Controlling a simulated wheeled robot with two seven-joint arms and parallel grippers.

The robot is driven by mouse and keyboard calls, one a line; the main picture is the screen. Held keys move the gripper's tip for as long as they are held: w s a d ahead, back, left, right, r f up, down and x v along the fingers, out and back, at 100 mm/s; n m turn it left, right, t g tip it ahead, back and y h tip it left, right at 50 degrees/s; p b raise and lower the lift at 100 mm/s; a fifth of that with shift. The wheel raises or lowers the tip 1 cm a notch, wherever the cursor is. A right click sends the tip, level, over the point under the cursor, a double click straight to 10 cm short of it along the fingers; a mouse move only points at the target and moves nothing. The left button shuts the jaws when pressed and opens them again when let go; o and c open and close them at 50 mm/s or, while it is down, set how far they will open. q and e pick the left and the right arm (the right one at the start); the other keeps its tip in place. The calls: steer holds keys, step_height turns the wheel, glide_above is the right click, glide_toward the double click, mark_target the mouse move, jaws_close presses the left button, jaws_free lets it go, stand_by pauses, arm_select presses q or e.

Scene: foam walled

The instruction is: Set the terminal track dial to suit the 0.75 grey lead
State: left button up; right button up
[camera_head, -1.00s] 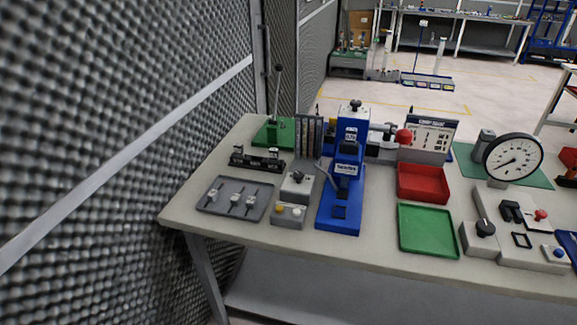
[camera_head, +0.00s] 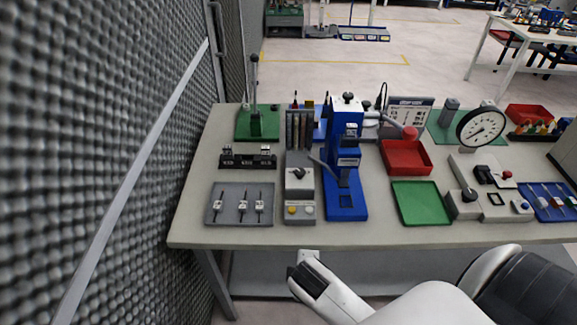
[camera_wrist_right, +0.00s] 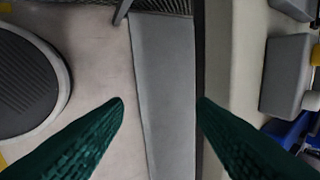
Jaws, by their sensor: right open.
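A blue press (camera_head: 345,160) stands upright on the table, with a black knob (camera_head: 348,97) on top and a labelled head; the lettering is too small to read. A grey box with a dark knob (camera_head: 298,174) is at its left. I cannot tell which knob is the terminal track dial. Three small leads (camera_head: 240,205) lie in a grey tray (camera_head: 213,217); their sizes are unreadable. My right gripper (camera_head: 304,272) is below the table's front edge, apart from everything. In the wrist view its green fingers (camera_wrist_right: 160,115) are spread and empty. My left gripper is out of view.
A grey box with yellow and white buttons (camera_head: 299,211) is near the front edge. A red bin (camera_head: 405,157), green tray (camera_head: 421,203) and round gauge (camera_head: 482,128) are right of the press.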

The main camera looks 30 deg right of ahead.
mark_target(299, 173)
steer(key=w+d+r+n+h, duration=0.1)
steer(key=w+n, duration=0.1)
steer(key=w+d+r+n+t+h, duration=0.1)
steer(key=w+r+n, duration=0.1)
steer(key=w, duration=0.1)
steer(key=w+d+r+n+t+h, duration=0.1)
steer(key=w+n, duration=0.1)
steer(key=n, duration=0.1)
steer(key=shift+w+d+r+p, duration=0.15)
steer(key=shift+w+r+p, duration=0.1)
steer(key=shift+w+p, duration=0.15)
steer(key=w+d+r+n+t+h, duration=0.1)
steer(key=w+r+n, duration=0.1)
steer(key=w+n, duration=0.1)
steer(key=w+d+r+n+t+h, duration=0.1)
steer(key=w+r+n, duration=0.1)
steer(key=w+n, duration=0.1)
steer(key=w+d+r+n+t+h, duration=0.1)
steer(key=w+r+n, duration=0.1)
steer(key=w+n, duration=0.1)
steer(key=shift+d+r+p, duration=0.1)
steer(key=shift+r+p, duration=0.2)
steer(key=shift+p, duration=0.05)
steer(key=p+x, duration=0.1)
steer(key=x, duration=1)
steer(key=shift+w+d, duration=0.2)
steer(key=shift+d, duration=0.2)
steer(key=c, duration=1)
steer(key=shift+o, duration=0.2)
